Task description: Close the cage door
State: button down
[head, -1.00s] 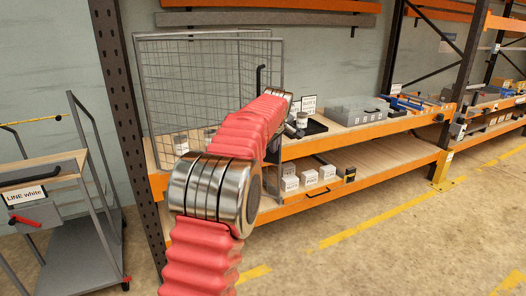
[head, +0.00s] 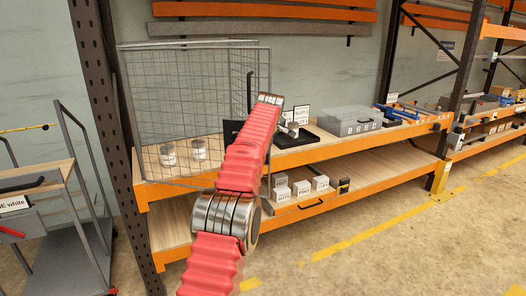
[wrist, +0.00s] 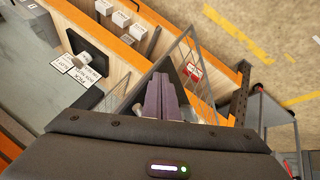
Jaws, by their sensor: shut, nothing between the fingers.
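The wire-mesh cage (head: 190,95) stands on the upper shelf at the left in the head view. A black upright handle (head: 249,92) shows near its right edge. A grey-framed mesh panel (wrist: 204,85), which looks like the cage door, stands just right of my gripper (wrist: 165,97) in the wrist view. It appears to stick out at an angle, but I cannot tell how far open it is. My gripper is shut and empty beside this panel; I cannot tell if they touch. In the head view my arm hides the gripper and part of the cage's right side.
Two cans (head: 168,154) stand inside the cage. Right of it are a black tray (wrist: 88,84) with a can and label cards, and a grey case (head: 352,121). White boxes (head: 301,188) sit on the lower shelf. A dark post (head: 100,110) and a cart (head: 40,178) are at the left.

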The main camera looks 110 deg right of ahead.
jog(key=shift+d, duration=0.35)
jog(key=shift+w, duration=0.1)
jog(key=shift+w+a, duration=0.1)
dwell(0.4)
jog(key=w+a+r, duration=0.1)
jog(key=a+r, duration=0.7)
jog(key=a, duration=0.1)
jog(key=shift+w, duration=0.15)
dwell(0.5)
